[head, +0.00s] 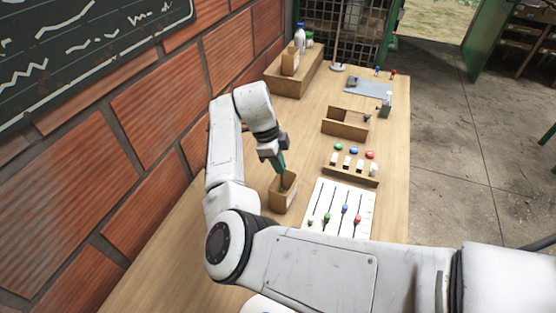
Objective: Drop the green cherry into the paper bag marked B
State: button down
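My gripper (280,166) points down, tilted, over a small open-topped tan container (284,201) on the bench. Its dark fingertips reach at or just inside the container's rim. Something green (289,185) shows inside the container, too small to name surely. I cannot tell if the fingers are open or shut, or if they hold anything. No letter B is readable on either container. A green round piece (339,147) sits in a row with a blue and a red one.
A white board (338,201) with several rods and coloured beads lies right of the container. A wooden rack (350,175) with white blocks, an open wooden box (345,125) and a grey mat (368,89) lie beyond. The brick wall (150,105) borders the bench's left side.

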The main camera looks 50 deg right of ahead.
jog(key=shift+f+b, duration=0.35)
jog(key=shift+f, duration=0.55)
jog(key=c, duration=1.4)
grip_release()
jog(key=shift+r, duration=0.15)
jog(key=b+v, duration=0.2)
jog(key=v, duration=0.8)
jog(key=shift+w+r, duration=0.1)
jog(key=shift+r, duration=0.2)
